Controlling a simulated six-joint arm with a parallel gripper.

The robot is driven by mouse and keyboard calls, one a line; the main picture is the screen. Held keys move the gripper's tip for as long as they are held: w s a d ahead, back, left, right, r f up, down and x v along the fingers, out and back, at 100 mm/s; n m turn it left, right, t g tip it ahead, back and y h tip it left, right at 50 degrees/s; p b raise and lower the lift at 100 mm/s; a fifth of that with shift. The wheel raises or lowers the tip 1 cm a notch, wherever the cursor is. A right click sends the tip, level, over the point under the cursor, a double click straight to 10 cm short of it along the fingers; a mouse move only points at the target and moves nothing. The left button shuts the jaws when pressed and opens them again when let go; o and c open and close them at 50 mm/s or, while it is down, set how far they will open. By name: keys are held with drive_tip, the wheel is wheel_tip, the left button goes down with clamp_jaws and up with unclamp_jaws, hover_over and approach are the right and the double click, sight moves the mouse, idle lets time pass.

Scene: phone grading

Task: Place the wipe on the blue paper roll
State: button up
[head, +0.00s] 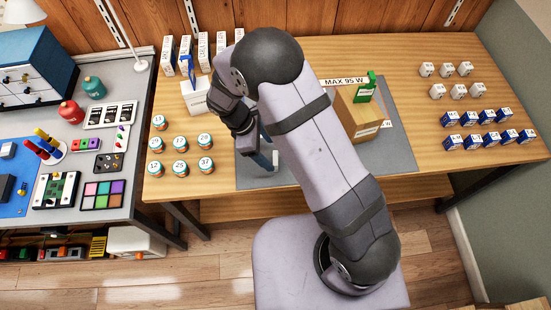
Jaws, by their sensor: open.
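I cannot make out a wipe or a blue paper roll for certain; my arm hides the middle of the wooden table. A white box (195,98) at the back left of the table has a blue upright piece (188,70) at it; what that is I cannot tell. My gripper (262,162) points down over the left part of a grey mat (400,150), right of the numbered jars. It is open, small in the view and partly covered by my arm. A small pale patch shows beside its fingertips; I cannot tell what it is.
Several numbered jars (180,169) stand left of the mat. Upright cartons (203,52) line the back. A brown box (357,113) with a green piece on top stands right of my arm. Blue-white boxes (488,117) and white items (446,69) sit at the right.

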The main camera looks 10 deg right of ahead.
sight(274, 158)
drive_tip(key=shift+s+d+f+p, duration=0.1)
drive_tip(key=shift+d+f+p, duration=0.2)
drive_tip(key=shift+f+p, duration=0.3)
drive_tip(key=shift+p+x, duration=0.6)
drive_tip(key=shift+x, duration=1.35)
drive_tip(key=shift+a, duration=0.15)
drive_tip(key=shift+c, duration=0.3)
drive_tip(key=c, duration=1)
drive_tip(key=shift+c, duration=0.7)
wheel_tip(274, 158, up, 10)
drive_tip(key=b, duration=0.2)
drive_tip(key=shift+f+b, duration=0.1)
drive_tip(key=shift+b, duration=0.2)
